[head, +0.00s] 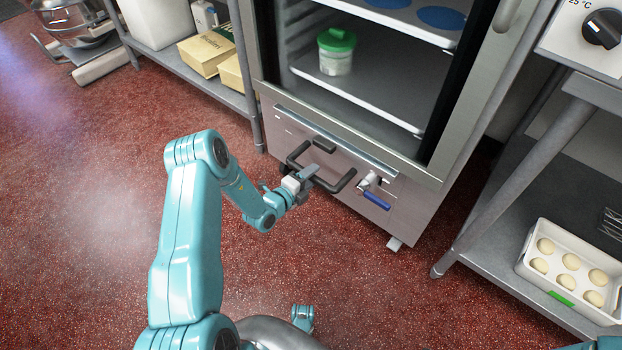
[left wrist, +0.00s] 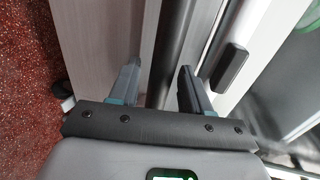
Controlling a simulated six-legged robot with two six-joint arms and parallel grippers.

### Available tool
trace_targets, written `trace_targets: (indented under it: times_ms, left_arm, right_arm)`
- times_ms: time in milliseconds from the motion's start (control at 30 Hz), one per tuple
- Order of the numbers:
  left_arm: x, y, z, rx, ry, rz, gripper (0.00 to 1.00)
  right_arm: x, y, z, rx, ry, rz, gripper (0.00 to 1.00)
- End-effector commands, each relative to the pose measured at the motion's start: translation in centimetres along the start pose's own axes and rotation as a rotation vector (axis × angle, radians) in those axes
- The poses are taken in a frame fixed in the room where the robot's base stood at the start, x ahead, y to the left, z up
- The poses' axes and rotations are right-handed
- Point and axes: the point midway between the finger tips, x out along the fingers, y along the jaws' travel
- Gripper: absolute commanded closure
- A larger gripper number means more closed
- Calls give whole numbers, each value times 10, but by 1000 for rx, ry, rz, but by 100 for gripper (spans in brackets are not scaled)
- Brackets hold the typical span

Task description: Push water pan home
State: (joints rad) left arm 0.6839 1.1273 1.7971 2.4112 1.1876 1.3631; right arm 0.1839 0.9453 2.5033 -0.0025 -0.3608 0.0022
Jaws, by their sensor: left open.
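The water pan's steel front (head: 283,126) is low in the tall cabinet, below the glass door opening. A black bar handle (head: 340,187) sticks out from it, with a small black catch (head: 324,145) above. My left gripper (head: 306,178) is open at the handle's left part and hides some of it. In the left wrist view, my left gripper (left wrist: 157,75) has its fingers apart, with a dark grey bar (left wrist: 178,45) between them. I cannot tell whether they touch it. How far out the pan sits is hard to tell. My right gripper is out of view.
A valve with a blue lever (head: 375,200) is right of the handle. A green-lidded tub (head: 336,52) stands inside the cabinet. Steel tables flank it; the right one's lower shelf holds a white tray (head: 528,262) of dough balls. The red floor (head: 340,260) in front is clear.

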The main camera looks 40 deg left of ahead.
Motion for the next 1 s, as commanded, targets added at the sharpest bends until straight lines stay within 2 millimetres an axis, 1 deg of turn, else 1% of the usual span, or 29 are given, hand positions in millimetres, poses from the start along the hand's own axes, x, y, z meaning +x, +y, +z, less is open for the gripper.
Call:
trace_targets:
  times_ms: [100,333,367,400,500,1000]
  left_arm:
    - [5,0,0,0,1,-1,52]
    - [6,0,0,0,0,0,52]
    - [6,0,0,0,0,0,59]
    - [6,0,0,0,0,0,72]
    - [6,0,0,1,0,0,100]
    - [8,-2,0,1,0,-1,100]
  right_arm:
    - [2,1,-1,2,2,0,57]
    - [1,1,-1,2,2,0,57]
    - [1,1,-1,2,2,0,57]
    - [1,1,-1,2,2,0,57]
    - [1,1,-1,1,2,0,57]
    - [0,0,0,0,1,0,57]
